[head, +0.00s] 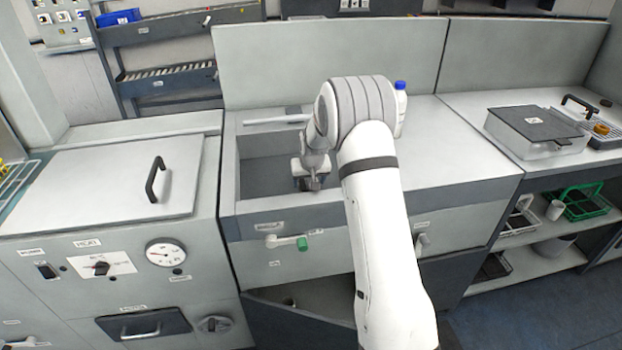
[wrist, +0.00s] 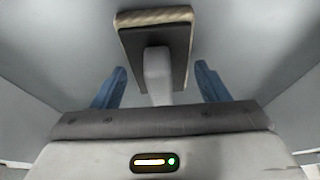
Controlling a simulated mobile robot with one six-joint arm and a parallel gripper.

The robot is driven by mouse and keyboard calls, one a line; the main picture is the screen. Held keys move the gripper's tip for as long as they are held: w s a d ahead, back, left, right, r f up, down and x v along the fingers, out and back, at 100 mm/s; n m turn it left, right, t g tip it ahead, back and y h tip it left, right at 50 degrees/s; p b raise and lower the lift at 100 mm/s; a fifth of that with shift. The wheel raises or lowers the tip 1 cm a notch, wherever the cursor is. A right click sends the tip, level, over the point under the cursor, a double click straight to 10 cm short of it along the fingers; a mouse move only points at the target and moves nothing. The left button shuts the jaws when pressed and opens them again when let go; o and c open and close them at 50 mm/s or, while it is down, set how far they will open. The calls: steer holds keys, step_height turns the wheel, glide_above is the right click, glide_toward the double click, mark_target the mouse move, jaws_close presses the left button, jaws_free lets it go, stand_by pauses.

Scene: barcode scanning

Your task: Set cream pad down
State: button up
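The cream pad (wrist: 153,16) shows in the wrist view as a tan edge along a dark backing plate (wrist: 178,50). Its pale grey handle (wrist: 157,72) points back toward my gripper (wrist: 158,84). The two blue fingers stand apart, one on each side of the handle, with a visible gap on both sides. In the head view my gripper (head: 309,180) is down inside the open grey basin (head: 262,160) in the counter. The pad cannot be made out clearly there, and whether it touches the basin floor is hard to tell.
The basin walls stand close around my gripper. A bottle with a blue cap (head: 400,98) stands behind my arm. A lidded box (head: 537,130) sits on the right counter. A closed lid with a black handle (head: 155,180) is at left. The counter right of my arm is clear.

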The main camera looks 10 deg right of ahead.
steer(key=shift+o, duration=1.1)
steer(key=shift+r, duration=0.1)
steer(key=shift+r, duration=0.3)
steer(key=shift+g, duration=0.3)
steer(key=s+r, duration=0.4)
steer(key=r, duration=0.1)
steer(key=s+r, duration=0.9)
steer(key=r, duration=0.1)
steer(key=shift+s+r, duration=0.25)
steer(key=s+r+g, duration=0.1)
steer(key=s, duration=2.4)
steer(key=shift+s+r+g, duration=0.15)
steer(key=shift+r+g, duration=0.15)
steer(key=shift+r, duration=0.1)
